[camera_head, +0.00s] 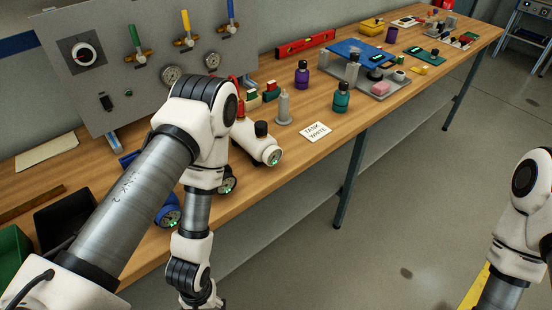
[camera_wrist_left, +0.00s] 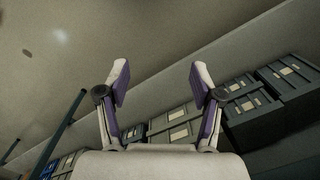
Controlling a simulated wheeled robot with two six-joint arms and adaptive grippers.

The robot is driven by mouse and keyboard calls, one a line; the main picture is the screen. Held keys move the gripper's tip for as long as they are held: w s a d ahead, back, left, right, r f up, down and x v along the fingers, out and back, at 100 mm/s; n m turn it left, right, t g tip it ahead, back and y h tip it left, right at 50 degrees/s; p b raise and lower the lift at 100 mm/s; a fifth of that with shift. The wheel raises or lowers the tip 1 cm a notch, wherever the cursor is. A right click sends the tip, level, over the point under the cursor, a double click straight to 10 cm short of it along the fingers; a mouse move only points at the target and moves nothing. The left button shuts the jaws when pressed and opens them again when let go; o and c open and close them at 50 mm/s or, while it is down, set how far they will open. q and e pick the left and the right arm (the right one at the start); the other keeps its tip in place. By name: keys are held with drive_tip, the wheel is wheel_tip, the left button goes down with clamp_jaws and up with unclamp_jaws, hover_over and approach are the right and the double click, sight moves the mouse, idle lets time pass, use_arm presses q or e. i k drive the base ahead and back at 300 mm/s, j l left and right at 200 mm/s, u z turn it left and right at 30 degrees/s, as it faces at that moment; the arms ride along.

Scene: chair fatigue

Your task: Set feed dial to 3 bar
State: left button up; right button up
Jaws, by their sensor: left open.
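A panel (camera_head: 195,42) stands upright at the back left of the bench. At its upper left is a round dial (camera_head: 84,54) with a dark knob, a pale ring and a dark square plate, probably the feed dial. Its markings are too small to read. My left gripper (camera_wrist_left: 160,75) is open and empty in the left wrist view, facing the floor and boxes under the bench. In the head view my left forearm reaches down past the bench's front edge, far from the dial. Only part of my right arm shows at the right edge; its gripper is out of frame.
Green, yellow and blue handles (camera_head: 185,28) and two gauges (camera_head: 171,75) are on the panel. A white cylindrical device (camera_head: 256,145), a grey bottle (camera_head: 284,108) and a card (camera_head: 315,131) stand or lie on the bench (camera_head: 330,160). Dark bins (camera_head: 65,220) occupy its left end.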

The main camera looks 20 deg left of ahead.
sight(84, 54)
drive_tip(key=u, duration=0.85)
